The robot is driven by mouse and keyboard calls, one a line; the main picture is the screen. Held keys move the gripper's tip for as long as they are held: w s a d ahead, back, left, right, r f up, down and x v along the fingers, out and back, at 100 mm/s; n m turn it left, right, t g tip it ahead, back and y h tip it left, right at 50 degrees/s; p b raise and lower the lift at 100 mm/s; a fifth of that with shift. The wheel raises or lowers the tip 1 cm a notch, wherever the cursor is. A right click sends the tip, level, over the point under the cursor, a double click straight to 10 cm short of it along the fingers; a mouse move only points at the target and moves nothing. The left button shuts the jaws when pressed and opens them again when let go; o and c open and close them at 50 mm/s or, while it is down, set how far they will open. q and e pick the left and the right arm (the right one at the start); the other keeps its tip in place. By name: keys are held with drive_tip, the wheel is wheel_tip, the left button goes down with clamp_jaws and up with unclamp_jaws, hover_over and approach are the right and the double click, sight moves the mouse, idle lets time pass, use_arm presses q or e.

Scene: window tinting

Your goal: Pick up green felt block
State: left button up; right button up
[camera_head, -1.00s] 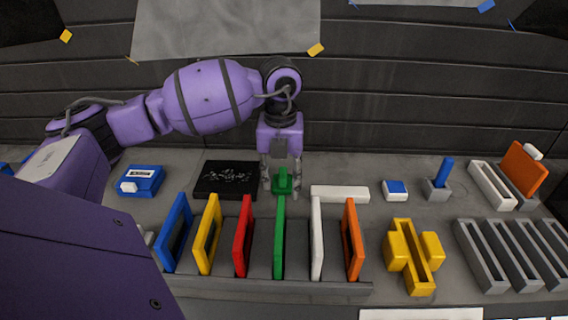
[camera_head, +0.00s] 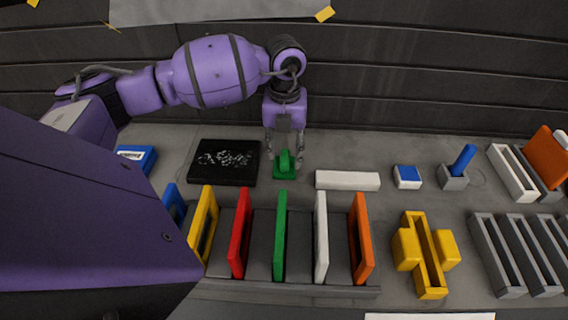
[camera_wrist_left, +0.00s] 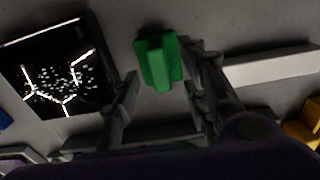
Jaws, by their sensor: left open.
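The green felt block (camera_head: 285,166) stands on the grey table, between the black tray and the white bar. It has a wider base and a narrower raised grip on top. My left gripper (camera_head: 285,152) points down over it and is open, with a finger on either side of the block in the head view. In the left wrist view the green block (camera_wrist_left: 158,62) lies just beyond the open fingertips (camera_wrist_left: 163,70) and looks clear of the left finger; whether the right finger touches it I cannot tell. My right gripper is not in view.
A black tray (camera_head: 226,180) with pale bits is left of the block, and a white bar (camera_head: 347,181) is right of it. In front stands a rack with upright coloured panels, including a green one (camera_head: 280,236). A yellow holder (camera_head: 425,255) is further right.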

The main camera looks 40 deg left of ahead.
sight(285, 155)
use_arm(q)
wheel_tip(285, 155, down, 3)
drive_tip(key=shift+r, duration=0.15)
clamp_jaws()
drive_tip(key=shift+r, duration=0.15)
wheel_tip(285, 155, up, 10)
drive_tip(key=shift+f, duration=0.1)
idle(0.4)
